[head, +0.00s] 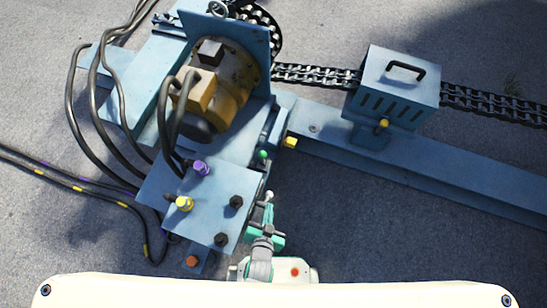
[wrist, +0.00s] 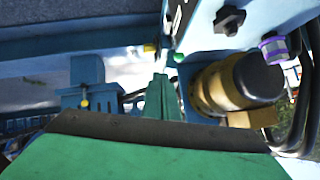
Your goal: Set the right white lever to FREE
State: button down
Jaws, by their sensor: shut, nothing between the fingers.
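A small pale lever (head: 269,196) sticks out at the right edge of the blue control block, just beyond my gripper. In the wrist view a thin white lever (wrist: 162,58) stands right above the tips of my green fingers. My gripper (head: 270,218) shows end-on and small in the head view, at the block's lower right side. In the wrist view my gripper (wrist: 160,82) is shut, its fingers together with nothing between them. The tips are at or very near the white lever; I cannot tell whether they touch. No FREE marking is readable, and a second white lever is not clearly visible.
A chain (head: 315,75) runs to a blue box (head: 400,85) on a long beam. Bare ground lies lower right.

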aim_at(267, 199)
jog(key=w+d+f+m+g, duration=0.2)
jog(key=w+f, duration=0.3)
jog(key=f, duration=0.4)
jog(key=w+d+f+m+g+y, duration=0.1)
jog(key=w+d+f+g, duration=0.1)
jog(key=w+f, duration=0.4)
notch_tip(267, 199, down, 4)
jog(key=shift+w+f+m+g, duration=0.15)
jog(key=shift+m+g, duration=0.25)
jog(key=shift+g, duration=0.3)
notch_tip(267, 199, down, 11)
jog(key=w+a, duration=0.2)
jog(key=shift+w+a, duration=0.15)
jog(key=shift+a, duration=0.05)
jog(key=shift+d, duration=0.1)
